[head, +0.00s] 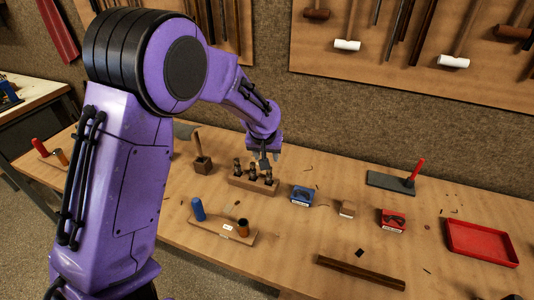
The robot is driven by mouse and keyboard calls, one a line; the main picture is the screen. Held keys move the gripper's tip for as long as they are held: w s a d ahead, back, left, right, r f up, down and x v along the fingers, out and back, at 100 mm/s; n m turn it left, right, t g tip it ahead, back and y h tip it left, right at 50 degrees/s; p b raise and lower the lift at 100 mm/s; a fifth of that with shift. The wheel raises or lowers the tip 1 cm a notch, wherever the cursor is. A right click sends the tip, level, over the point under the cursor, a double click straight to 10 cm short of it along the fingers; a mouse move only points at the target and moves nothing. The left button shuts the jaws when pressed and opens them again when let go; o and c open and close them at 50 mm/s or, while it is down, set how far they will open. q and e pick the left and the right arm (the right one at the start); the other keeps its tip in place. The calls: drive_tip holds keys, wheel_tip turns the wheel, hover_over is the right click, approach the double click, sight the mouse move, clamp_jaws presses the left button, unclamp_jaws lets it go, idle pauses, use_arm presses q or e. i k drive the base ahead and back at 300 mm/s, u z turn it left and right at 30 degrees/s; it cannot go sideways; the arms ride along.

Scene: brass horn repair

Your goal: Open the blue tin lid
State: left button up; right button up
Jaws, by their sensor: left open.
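A small blue tin (302,196) with a pale label on its front sits on the wooden workbench, just right of a wooden block holding dark metal parts. Whether its lid is fully closed is too small to tell. My left gripper (265,163) hangs over the wooden block, pointing down, to the left of and behind the blue tin. It is open and apart from the tin; I see nothing held in it. My right gripper is not in the view.
The wooden block (247,185) with upright metal parts stands beneath my left gripper. A red tin (392,221), a small wooden block (347,208), a red tray (481,250) and a dark slab (391,182) with a red-handled tool lie to the right. A long dark wooden bar (361,273) lies in front.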

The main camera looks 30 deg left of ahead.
sight(300, 194)
drive_tip(key=k, duration=1)
